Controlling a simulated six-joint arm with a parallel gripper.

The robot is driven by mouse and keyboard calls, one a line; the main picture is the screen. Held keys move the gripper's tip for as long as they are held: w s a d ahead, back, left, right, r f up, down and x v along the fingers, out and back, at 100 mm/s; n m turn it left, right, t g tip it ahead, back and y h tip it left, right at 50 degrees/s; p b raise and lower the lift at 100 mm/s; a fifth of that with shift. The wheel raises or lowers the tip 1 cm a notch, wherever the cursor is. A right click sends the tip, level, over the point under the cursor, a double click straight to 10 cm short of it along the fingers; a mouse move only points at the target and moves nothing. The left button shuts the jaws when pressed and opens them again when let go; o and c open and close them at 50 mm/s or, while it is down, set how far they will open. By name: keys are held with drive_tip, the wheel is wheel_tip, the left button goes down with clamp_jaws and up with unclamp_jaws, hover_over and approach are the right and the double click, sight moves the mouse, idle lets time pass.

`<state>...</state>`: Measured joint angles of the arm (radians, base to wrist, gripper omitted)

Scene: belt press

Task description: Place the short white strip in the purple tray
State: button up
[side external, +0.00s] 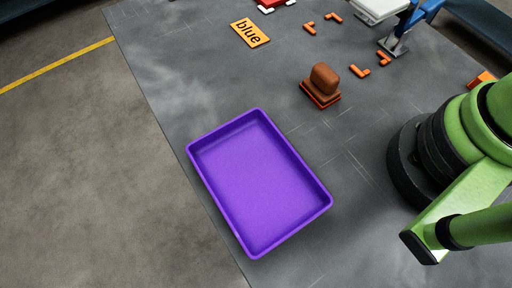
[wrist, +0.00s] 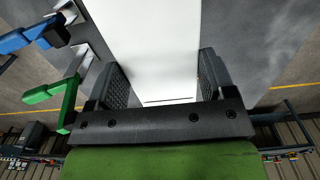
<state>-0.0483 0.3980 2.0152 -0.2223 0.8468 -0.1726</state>
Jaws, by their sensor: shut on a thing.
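The purple tray (side external: 259,180) lies on the dark grey table in the side external view, and it is empty. My gripper (wrist: 163,75) shows only in the wrist view. Its two dark ridged fingers are shut on a white strip (wrist: 150,35), one finger on each side. The strip runs out of the top of the wrist view, so its full length is hidden. The side external view shows my green arm at the right, but neither my gripper nor the held strip. The tray does not show in the wrist view.
A brown-handled block (side external: 323,82) stands beyond the tray. Several orange corner pieces (side external: 358,71) lie farther back. A white-topped device (side external: 380,9) with blue parts stands at the upper right. The table around the tray is clear.

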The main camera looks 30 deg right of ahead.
drive_tip(key=a+f, duration=0.2)
drive_tip(key=a, duration=0.8)
hover_over(261, 185)
wheel_tip(261, 185, down, 10)
drive_tip(key=shift+f, duration=2.4)
drive_tip(key=shift+f, duration=0.2)
drive_tip(key=o, duration=1)
wheel_tip(261, 185, up, 12)
drive_tip(key=shift+r, duration=0.2)
